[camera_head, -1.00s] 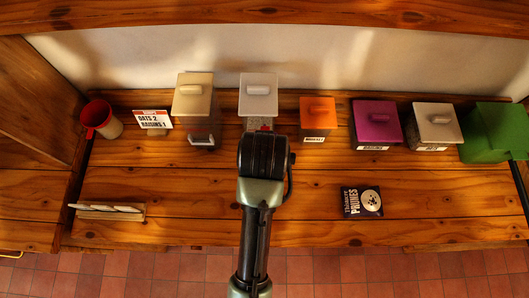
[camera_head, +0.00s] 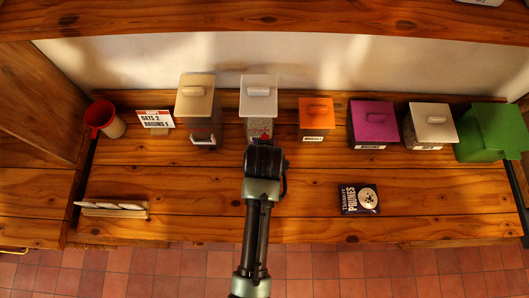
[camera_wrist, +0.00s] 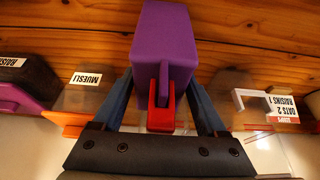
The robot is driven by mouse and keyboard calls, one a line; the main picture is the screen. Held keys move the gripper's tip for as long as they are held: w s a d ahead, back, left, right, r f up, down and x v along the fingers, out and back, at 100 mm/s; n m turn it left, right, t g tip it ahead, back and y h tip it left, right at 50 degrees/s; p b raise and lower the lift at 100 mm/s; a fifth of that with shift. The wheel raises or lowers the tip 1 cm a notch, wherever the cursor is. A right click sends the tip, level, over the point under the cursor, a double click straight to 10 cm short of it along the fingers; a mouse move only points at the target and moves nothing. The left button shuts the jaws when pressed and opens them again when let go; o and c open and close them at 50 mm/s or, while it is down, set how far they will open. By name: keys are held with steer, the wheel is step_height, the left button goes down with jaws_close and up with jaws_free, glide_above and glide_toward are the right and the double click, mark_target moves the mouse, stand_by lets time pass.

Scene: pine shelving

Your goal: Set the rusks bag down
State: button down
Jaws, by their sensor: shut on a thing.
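The rusks bag (camera_wrist: 165,45) shows in the wrist view as a purple block with a red clip (camera_wrist: 161,102) at its near end. No label on it can be read. My gripper (camera_wrist: 160,82) has its two blue fingers on either side of the bag and is shut on it. In the head view my gripper (camera_head: 264,158) is in front of the white-lidded clear container (camera_head: 258,95) and hides the bag, except for a bit of red at its tip. I cannot tell whether the bag touches the wooden shelf (camera_head: 330,225).
Containers line the back: beige-lidded (camera_head: 195,95), orange-lidded (camera_head: 316,115), purple (camera_head: 373,122), another white-lidded one (camera_head: 432,122) and a green box (camera_head: 490,130). A red cup (camera_head: 100,115) and card (camera_head: 155,118) stand left. A prunes packet (camera_head: 359,199) lies front right; a small rack (camera_head: 113,209) front left.

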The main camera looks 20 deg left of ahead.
steer(key=shift+f, duration=0.15)
jaws_free()
